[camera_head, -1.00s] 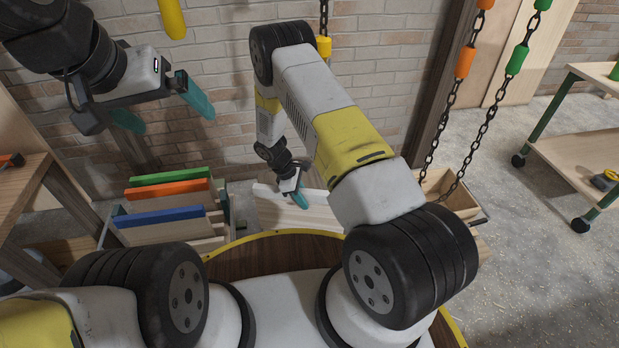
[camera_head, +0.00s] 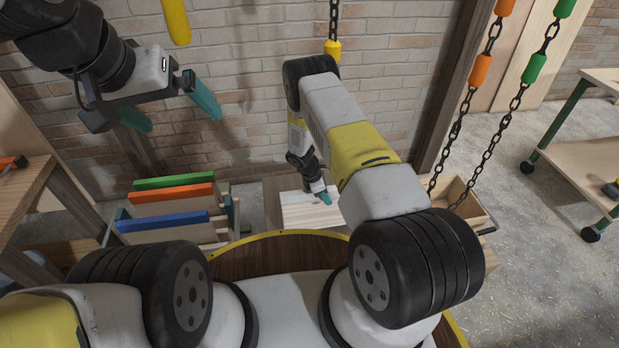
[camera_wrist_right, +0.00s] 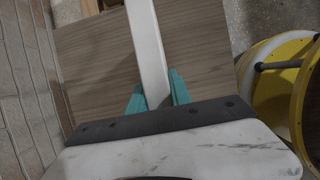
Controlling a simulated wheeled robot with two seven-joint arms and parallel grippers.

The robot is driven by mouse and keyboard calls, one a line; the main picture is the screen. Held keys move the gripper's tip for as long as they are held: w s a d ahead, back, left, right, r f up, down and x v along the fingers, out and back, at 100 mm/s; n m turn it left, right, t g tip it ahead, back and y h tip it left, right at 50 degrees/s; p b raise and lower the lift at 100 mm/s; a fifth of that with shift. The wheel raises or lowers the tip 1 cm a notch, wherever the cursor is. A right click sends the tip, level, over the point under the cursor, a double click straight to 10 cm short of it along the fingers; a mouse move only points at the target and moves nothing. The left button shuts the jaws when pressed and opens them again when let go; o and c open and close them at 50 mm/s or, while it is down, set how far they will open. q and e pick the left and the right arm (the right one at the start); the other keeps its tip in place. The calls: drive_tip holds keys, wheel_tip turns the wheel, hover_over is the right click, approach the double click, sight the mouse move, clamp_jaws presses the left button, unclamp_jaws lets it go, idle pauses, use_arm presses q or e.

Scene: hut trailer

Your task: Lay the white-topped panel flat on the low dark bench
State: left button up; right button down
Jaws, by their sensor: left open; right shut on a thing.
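My right gripper (camera_head: 325,198) is shut on the white-topped panel (camera_head: 300,212), holding it by its white edge. In the right wrist view, the panel's white edge (camera_wrist_right: 147,45) runs between the teal fingers, which press it from both sides. The white edge faces the wrist camera. The panel is over or in front of the low dark bench (camera_head: 273,200); its brown grained top (camera_wrist_right: 95,55) fills the wrist view behind the panel. I cannot tell whether they touch. My arm hides part of the panel's right side. My left gripper (camera_head: 178,118) is open and empty, high at the left.
A rack (camera_head: 232,208) with green, orange and blue-edged boards stands left of the bench. Chains hang at the right near an open wooden box (camera_head: 462,196). A wooden table (camera_head: 30,185) stands at the left and a trolley (camera_head: 580,160) at the right. A brick wall closes the back.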

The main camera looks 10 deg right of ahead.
drive_tip(key=shift+w+d+f, duration=0.1)
drive_tip(key=shift+w+d, duration=0.65)
drive_tip(key=shift+d, duration=0.25)
drive_tip(key=shift+w+d+f, duration=0.15)
drive_tip(key=shift+w+d, duration=0.05)
drive_tip(key=shift+d, duration=0.05)
drive_tip(key=shift+f, duration=1.75)
drive_tip(key=c, duration=1.2)
unclamp_jaws()
drive_tip(key=shift+s, duration=0.1)
drive_tip(key=shift+a, duration=0.1)
drive_tip(key=v, duration=1.2)
